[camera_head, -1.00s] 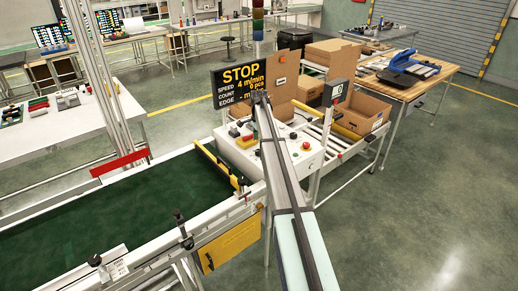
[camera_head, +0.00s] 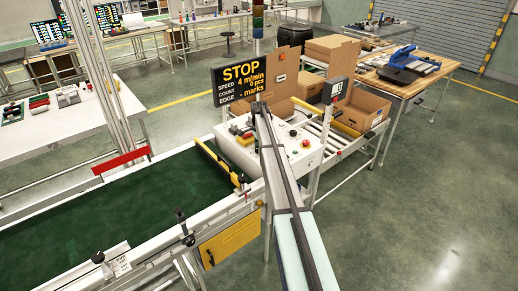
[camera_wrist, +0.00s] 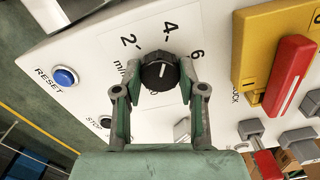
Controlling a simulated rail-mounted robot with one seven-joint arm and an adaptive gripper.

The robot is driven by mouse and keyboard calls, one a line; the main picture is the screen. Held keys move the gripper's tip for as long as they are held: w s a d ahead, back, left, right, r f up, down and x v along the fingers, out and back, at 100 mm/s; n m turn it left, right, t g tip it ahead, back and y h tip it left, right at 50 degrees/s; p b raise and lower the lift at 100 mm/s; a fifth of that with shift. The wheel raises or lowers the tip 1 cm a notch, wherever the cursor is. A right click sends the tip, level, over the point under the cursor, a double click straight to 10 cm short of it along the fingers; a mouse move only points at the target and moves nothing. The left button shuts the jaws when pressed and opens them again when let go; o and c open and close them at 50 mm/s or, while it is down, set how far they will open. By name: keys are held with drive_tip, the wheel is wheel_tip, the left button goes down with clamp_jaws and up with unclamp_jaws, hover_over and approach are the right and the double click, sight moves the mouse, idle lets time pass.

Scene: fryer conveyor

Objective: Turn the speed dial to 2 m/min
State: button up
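The speed dial (camera_wrist: 158,72) is a round black knob with a white pointer line, on a white panel printed 2, 4, 6 and partly hidden lettering. Its pointer aims roughly at the 4. My gripper (camera_wrist: 158,68) has one finger on each side of the dial, with its tips close to the knob's edges. A thin gap seems to show at each side; firm contact is not visible. In the head view my arm hides the dial and gripper.
A blue RESET button (camera_wrist: 65,77) lies left of the dial. A yellow block with a red handle (camera_wrist: 290,75) stands close on the right, with grey switches below it. The green conveyor belt (camera_head: 110,220) runs left of the control box (camera_head: 310,150). Cardboard boxes (camera_head: 360,108) stand behind.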

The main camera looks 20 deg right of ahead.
drive_tip(key=shift+f+n, duration=0.1)
drive_tip(key=shift+n, duration=0.2)
drive_tip(key=shift+n+b, duration=0.8)
drive_tip(key=shift+b, duration=0.05)
drive_tip(key=n+b, duration=0.2)
drive_tip(key=n, duration=0.1)
drive_tip(key=shift+f+n, duration=0.1)
drive_tip(key=shift+n, duration=0.2)
drive_tip(key=n+b, duration=0.2)
drive_tip(key=n, duration=0.4)
drive_tip(key=shift+s, duration=0.1)
drive_tip(key=o, duration=1.2)
drive_tip(key=shift+c, duration=0.2)
drive_tip(key=shift+r, duration=0.2)
